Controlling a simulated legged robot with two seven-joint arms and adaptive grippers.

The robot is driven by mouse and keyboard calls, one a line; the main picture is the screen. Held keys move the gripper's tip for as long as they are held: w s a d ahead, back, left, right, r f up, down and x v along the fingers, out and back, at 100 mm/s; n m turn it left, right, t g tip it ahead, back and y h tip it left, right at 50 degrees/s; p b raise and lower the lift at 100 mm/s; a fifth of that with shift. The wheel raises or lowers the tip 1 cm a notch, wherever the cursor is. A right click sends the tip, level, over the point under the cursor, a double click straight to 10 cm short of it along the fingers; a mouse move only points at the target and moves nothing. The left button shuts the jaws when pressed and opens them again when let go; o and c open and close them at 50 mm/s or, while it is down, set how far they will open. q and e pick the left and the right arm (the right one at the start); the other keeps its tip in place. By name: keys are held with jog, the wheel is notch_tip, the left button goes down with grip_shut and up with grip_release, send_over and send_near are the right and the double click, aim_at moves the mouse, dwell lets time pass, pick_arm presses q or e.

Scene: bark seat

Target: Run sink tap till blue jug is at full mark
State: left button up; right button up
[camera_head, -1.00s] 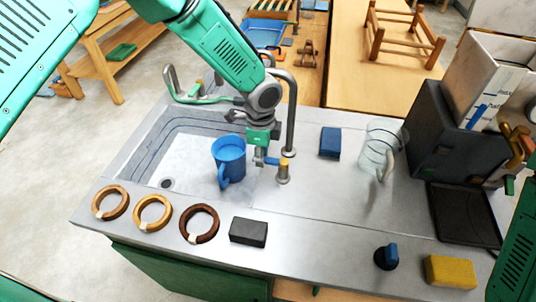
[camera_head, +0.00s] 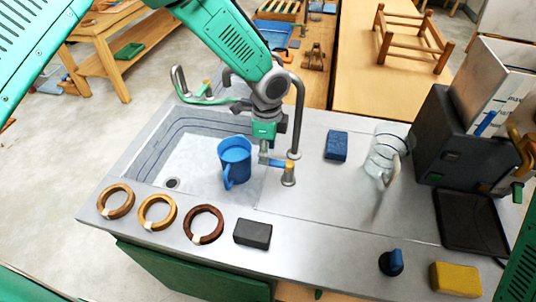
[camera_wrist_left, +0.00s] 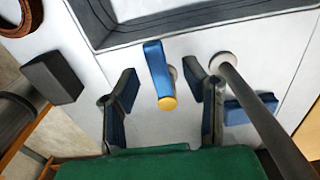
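The blue jug (camera_head: 235,160) stands upright in the sink (camera_head: 190,178), its handle toward the near side; its full mark and contents cannot be made out. The tap has a grey curved pipe (camera_head: 298,115) and a post with a blue lever and yellow cap (camera_head: 289,170). My left gripper (camera_head: 264,148) is over the counter beside the jug, at the tap lever. In the left wrist view, its fingers (camera_wrist_left: 161,78) are apart, one on each side of the blue lever (camera_wrist_left: 155,62), with visible gaps. No water stream is visible. My right gripper is not visible.
On the counter are several rings (camera_head: 157,212), a dark block (camera_head: 253,234), a blue sponge (camera_head: 336,146), a clear jug (camera_head: 384,158), a blue-topped knob (camera_head: 391,262) and a yellow sponge (camera_head: 455,279). A dark machine (camera_head: 440,135) stands at the right.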

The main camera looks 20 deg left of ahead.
pick_arm(q)
notch_tip(320, 180, up, 9)
jog(key=shift+r, duration=0.2)
jog(key=shift+w, duration=0.1)
dwell(0.5)
